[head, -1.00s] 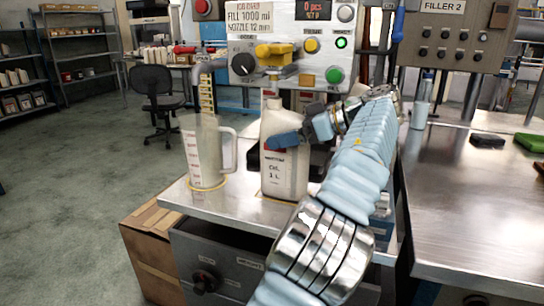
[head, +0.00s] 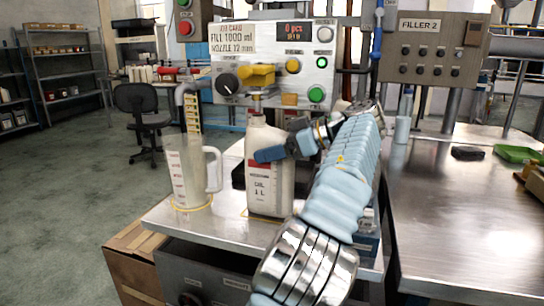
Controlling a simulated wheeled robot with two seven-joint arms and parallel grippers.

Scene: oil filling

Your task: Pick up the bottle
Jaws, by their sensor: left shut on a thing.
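The bottle (head: 268,185) is white with a red and white label reading 1 L. It stands upright on the steel bench below the filler nozzle. My left gripper (head: 270,154) is at the bottle's upper right, with a blue finger across its front. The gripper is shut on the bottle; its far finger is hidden. My left arm comes in from the bottom and covers the bench to the right of the bottle. My right gripper is not in view.
A clear measuring jug (head: 190,175) stands close to the left of the bottle. The filler control panel (head: 272,63) with its yellow valve (head: 257,75) hangs just above. A second steel table (head: 450,220) at right is mostly clear. A cardboard box (head: 140,255) stands below left.

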